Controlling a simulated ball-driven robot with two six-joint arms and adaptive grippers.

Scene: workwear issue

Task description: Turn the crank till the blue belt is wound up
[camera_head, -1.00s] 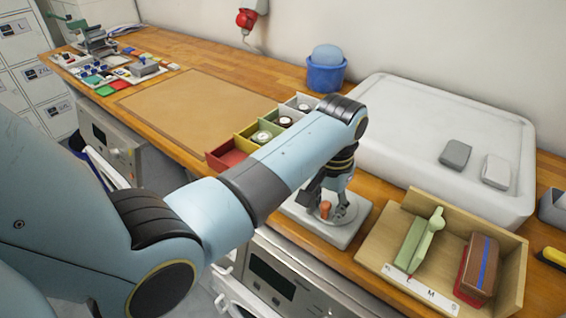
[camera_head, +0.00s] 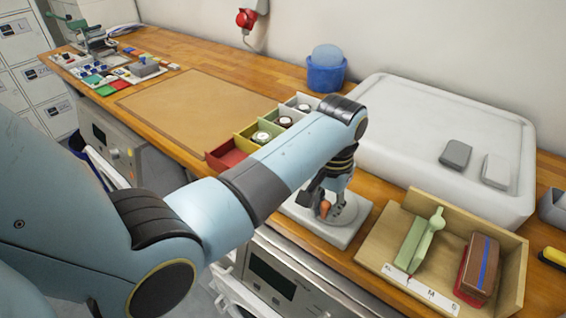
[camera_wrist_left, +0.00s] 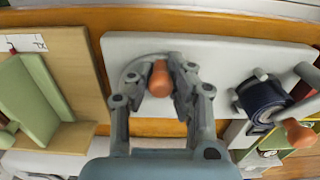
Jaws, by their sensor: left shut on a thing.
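My left gripper (camera_head: 328,190) reaches down over a light grey plate (camera_head: 318,230) at the bench's front edge. In the left wrist view its two fingers (camera_wrist_left: 158,85) stand on either side of an orange crank handle (camera_wrist_left: 160,78) and are shut on it. The handle sits on a round grey disc on the plate; it also shows in the head view (camera_head: 325,208). A roll of dark blue belt (camera_wrist_left: 262,95) on a spool stands at the plate's right in the wrist view, with a second orange knob beside it. My arm hides the roll in the head view. My right gripper is not in view.
A wooden tray (camera_head: 378,262) with green and brown pieces stands right of the plate. Coloured bins (camera_head: 228,160) lie left of it, partly behind my arm. A large white block (camera_head: 400,120) stands behind. A brown mat (camera_head: 190,108) farther left is bare.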

